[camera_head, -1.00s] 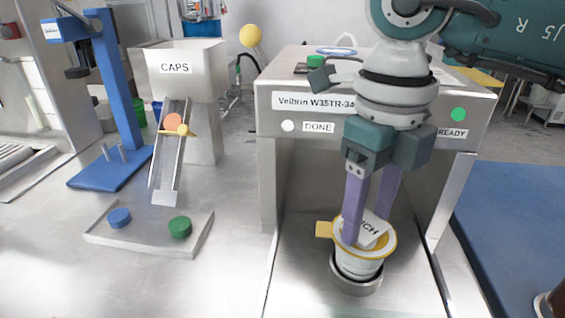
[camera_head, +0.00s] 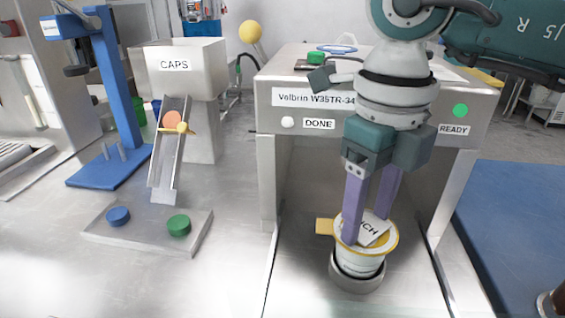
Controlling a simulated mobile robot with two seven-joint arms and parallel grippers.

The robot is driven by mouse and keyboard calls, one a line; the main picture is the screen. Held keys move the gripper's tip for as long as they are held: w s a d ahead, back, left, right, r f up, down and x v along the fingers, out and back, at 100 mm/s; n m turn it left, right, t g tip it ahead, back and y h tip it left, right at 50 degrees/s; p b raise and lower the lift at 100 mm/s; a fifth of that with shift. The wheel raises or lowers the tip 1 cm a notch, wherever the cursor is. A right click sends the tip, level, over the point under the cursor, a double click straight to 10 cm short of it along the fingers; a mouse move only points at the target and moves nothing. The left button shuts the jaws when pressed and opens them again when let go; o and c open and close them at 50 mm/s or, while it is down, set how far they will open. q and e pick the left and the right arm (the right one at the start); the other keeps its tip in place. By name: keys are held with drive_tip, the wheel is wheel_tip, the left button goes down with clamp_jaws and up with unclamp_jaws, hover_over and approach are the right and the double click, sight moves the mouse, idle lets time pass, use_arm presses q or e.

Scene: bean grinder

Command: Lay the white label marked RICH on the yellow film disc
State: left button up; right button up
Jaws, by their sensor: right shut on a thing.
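My right gripper (camera_head: 372,222) reaches down from the upper right with its purple fingers over a white cup (camera_head: 357,262). It is shut on the white label (camera_head: 372,231), whose visible letters read "ICH"; the left finger hides the rest. The label is tilted over the yellow-rimmed disc (camera_head: 391,243) on top of the cup. I cannot tell whether the label touches the disc. A yellow tab (camera_head: 324,227) sticks out to the left of the disc. My left gripper is not in view.
The cup stands in a grey ring holder (camera_head: 352,284) under the metal Velbrin machine (camera_head: 272,120), between its side walls. A plate with a blue button (camera_head: 118,216) and a green button (camera_head: 179,225) lies to the left. A CAPS bin (camera_head: 190,80) with a chute stands behind it.

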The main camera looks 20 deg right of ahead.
drive_tip(key=shift+s+f, duration=0.1)
drive_tip(key=shift+f, duration=0.1)
drive_tip(key=o, duration=1.4)
drive_tip(key=shift+d, duration=0.1)
drive_tip(key=shift+o, duration=0.3)
drive_tip(key=shift+s+a+r+p, duration=0.1)
drive_tip(key=shift+a+r+p, duration=0.15)
drive_tip(key=shift+r+p, duration=0.2)
wheel_tip(320, 180, up, 4)
drive_tip(key=p, duration=0.2)
drive_tip(key=shift+f+p, duration=0.25)
drive_tip(key=shift+p, duration=0.05)
drive_tip(key=shift+r+p, duration=1.15)
drive_tip(key=shift+r, duration=0.3)
